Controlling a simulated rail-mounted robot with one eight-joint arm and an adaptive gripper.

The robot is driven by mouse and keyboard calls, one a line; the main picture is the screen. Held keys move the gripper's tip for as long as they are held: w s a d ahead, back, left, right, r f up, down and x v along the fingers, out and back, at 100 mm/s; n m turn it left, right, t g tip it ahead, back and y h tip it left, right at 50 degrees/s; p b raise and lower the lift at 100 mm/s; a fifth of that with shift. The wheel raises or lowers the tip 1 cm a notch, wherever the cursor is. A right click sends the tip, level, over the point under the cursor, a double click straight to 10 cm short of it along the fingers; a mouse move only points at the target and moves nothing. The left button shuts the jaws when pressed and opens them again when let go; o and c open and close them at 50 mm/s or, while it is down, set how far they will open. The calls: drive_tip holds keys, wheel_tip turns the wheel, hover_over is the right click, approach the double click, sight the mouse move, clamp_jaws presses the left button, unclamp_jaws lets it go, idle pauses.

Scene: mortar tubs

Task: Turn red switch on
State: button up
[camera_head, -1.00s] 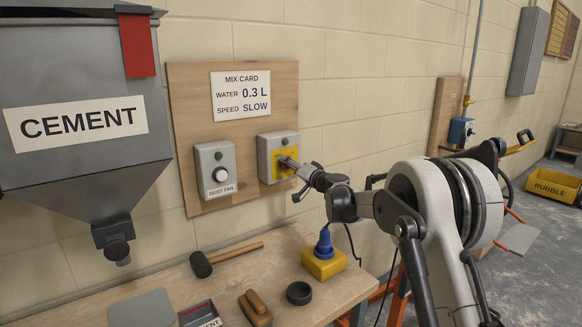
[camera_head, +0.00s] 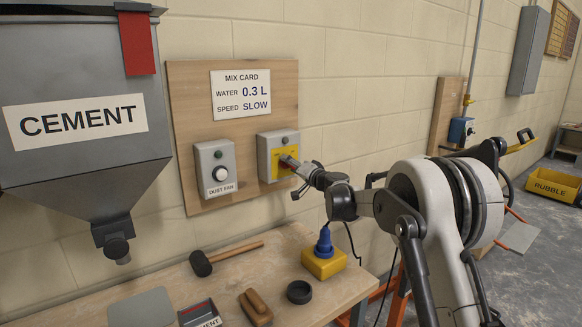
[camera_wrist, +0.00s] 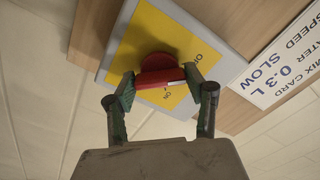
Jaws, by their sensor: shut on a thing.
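The red switch (camera_wrist: 157,64) is a rotary knob on a yellow plate (camera_wrist: 150,28) in a grey box, seen close in the wrist view with labels beside it, one reading ON. In the head view the grey switch box (camera_head: 266,160) is on the wooden board, right of the dust fan box. My gripper (camera_wrist: 160,82) is shut on the red switch, one finger on each side of its handle. In the head view my gripper (camera_head: 291,165) hides most of the knob. The lamp (camera_head: 285,140) above the plate looks dark.
The cement hopper (camera_head: 60,90) hangs at the far left. Below, the bench (camera_head: 270,260) holds a mallet (camera_head: 222,256) and a yellow block with a blue plug (camera_head: 324,257).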

drive_tip(key=m+b, duration=0.1)
drive_tip(key=m, duration=0.3)
drive_tip(key=shift+f+b, duration=0.15)
drive_tip(key=shift+b, duration=0.25)
drive_tip(key=m+b, duration=0.1)
drive_tip(key=m, duration=0.3)
drive_tip(key=shift+m, duration=0.3)
drive_tip(key=m+b, duration=0.1)
drive_tip(key=m, duration=0.3)
drive_tip(key=shift+m+b, duration=0.55)
drive_tip(key=shift+m, duration=1.75)
drive_tip(key=o, duration=1.2)
drive_tip(key=shift+c, duration=0.2)
drive_tip(key=shift+s+d, duration=0.1)
